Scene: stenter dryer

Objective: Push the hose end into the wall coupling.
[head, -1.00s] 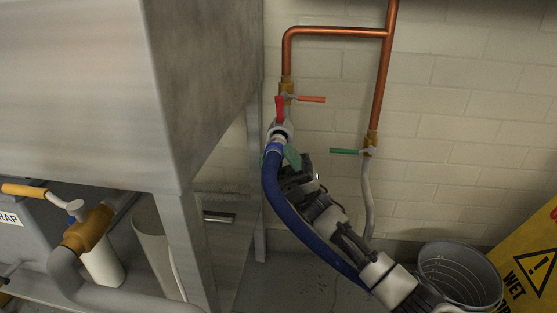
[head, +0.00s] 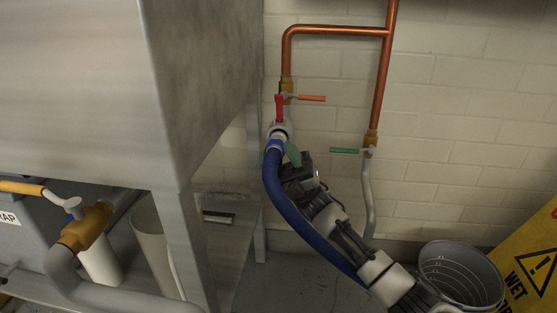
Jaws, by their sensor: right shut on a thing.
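The blue hose (head: 298,221) curves up from the lower right beside my right arm. Its end, with a blue-white collar (head: 274,146), is at the wall coupling (head: 279,128), under the copper pipe with the red lever. The hose end and the coupling look in line and touching; how deep the end sits I cannot tell. My right gripper (head: 287,160) is shut on the hose just below its end, coming from the lower right. Its fingertips are partly hidden by the hose and a green piece beside it. My left gripper is not in view.
A large steel cabinet (head: 200,110) stands close on the left, its leg beside the hose. A second valve with a green lever (head: 344,150) and a grey hose is to the right. A grey bucket (head: 460,275) and a yellow wet-floor sign (head: 535,265) stand at lower right.

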